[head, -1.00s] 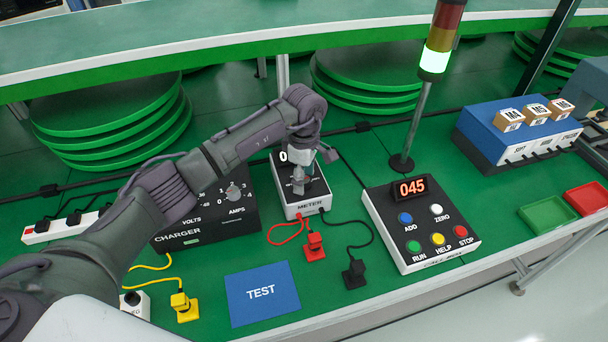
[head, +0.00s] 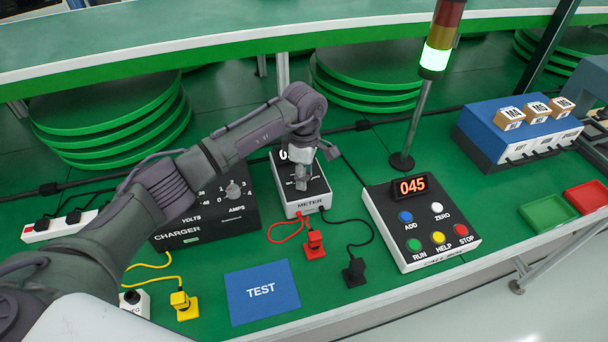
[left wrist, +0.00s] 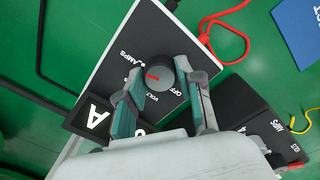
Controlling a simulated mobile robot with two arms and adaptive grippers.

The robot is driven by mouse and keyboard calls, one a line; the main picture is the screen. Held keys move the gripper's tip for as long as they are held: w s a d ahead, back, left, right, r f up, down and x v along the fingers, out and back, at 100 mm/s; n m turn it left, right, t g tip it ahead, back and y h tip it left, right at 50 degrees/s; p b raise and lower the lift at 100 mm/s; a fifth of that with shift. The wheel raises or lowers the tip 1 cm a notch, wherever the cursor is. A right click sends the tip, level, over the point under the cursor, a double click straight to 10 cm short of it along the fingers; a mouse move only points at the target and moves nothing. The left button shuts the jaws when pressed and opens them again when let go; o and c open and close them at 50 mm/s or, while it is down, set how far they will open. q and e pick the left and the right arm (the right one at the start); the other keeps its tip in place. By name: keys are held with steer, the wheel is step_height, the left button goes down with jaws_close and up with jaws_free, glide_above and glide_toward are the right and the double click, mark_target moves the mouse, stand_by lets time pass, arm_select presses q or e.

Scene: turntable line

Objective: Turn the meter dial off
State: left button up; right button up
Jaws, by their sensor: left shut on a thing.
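The meter (head: 312,204) is a white box with a black top face. It stands on the green table, its display partly hidden by my arm in the head view. Its round grey dial (left wrist: 162,74) shows in the left wrist view, with a red mark on its left part, on the side of the AMPS and VOLTS labels. An OFF label is printed close to the dial. My left gripper (head: 301,184) is over the meter's face. Its two fingers (left wrist: 164,78) are shut on the dial, one on each side. My right gripper is not in view.
The charger (head: 215,215) stands left of the meter and the call box (head: 425,230) stands to the right. Red (head: 314,243) and black (head: 354,272) plugs with cables lie in front. A blue TEST mat (head: 262,292) lies near the front edge.

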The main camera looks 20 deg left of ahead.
arm_select(q)
steer(key=n+b, duration=0.1)
steer(key=n, duration=0.6)
steer(key=shift+n+b, duration=0.3)
steer(key=n, duration=0.3)
steer(key=shift+n, duration=0.3)
steer(key=n, duration=0.3)
steer(key=shift+n, duration=0.3)
steer(key=n, duration=0.3)
steer(key=shift+n, duration=0.4)
steer(key=n, duration=0.3)
steer(key=shift+r+n, duration=0.1)
steer(key=shift+n, duration=0.2)
steer(key=n, duration=0.3)
steer(key=shift+p, duration=0.35)
steer(key=shift+n+p, duration=0.3)
steer(key=shift+n, duration=1.8)
